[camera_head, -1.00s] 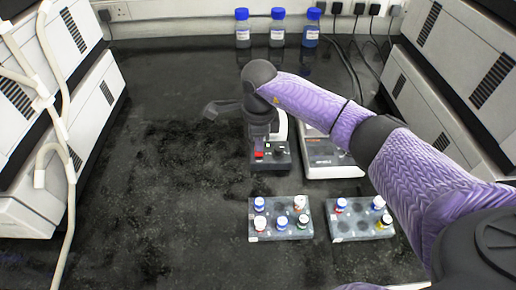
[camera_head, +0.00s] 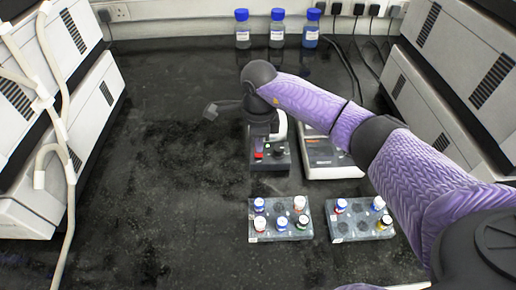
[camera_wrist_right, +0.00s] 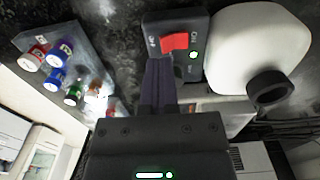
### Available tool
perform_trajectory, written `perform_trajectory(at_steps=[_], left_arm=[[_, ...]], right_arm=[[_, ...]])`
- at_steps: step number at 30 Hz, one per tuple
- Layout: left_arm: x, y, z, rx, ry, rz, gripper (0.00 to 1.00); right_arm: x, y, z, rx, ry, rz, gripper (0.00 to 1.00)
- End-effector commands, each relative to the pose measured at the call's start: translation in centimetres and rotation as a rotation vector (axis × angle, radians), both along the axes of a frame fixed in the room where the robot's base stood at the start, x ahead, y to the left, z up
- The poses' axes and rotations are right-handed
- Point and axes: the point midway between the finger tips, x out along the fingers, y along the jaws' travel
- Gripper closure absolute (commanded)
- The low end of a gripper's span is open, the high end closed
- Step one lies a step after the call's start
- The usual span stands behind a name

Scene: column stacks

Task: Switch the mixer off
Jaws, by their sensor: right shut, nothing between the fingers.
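The mixer (camera_head: 283,163) stands mid-table in the head view, with a dark front panel and a white body partly hidden by my right arm. Its red rocker switch (camera_head: 259,155) is partly covered by my right gripper (camera_head: 260,148). In the right wrist view the red switch (camera_wrist_right: 174,42) lies between ON and OFF markings, with a lit indicator (camera_wrist_right: 193,55) beside it. The mixer's white body (camera_wrist_right: 258,45) and black cup (camera_wrist_right: 268,87) show at the right. My right gripper (camera_wrist_right: 160,62) is shut and empty, its tips close to the switch; contact cannot be told. My left gripper is out of view.
Two grey racks (camera_head: 290,236) (camera_head: 345,237) with capped vials stand in front of the mixer. A white device (camera_head: 325,172) stands close on its right. Blue-capped bottles (camera_head: 277,35) stand at the back. The table's left half is clear.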

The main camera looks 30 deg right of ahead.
Motion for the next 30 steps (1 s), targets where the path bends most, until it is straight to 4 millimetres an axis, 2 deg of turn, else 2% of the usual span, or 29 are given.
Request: perform_trajectory(at_steps=[30], left_arm=[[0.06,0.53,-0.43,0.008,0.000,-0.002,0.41]], right_arm=[[0.00,-0.01,-0.68,0.000,0.000,0.000,1.00]])
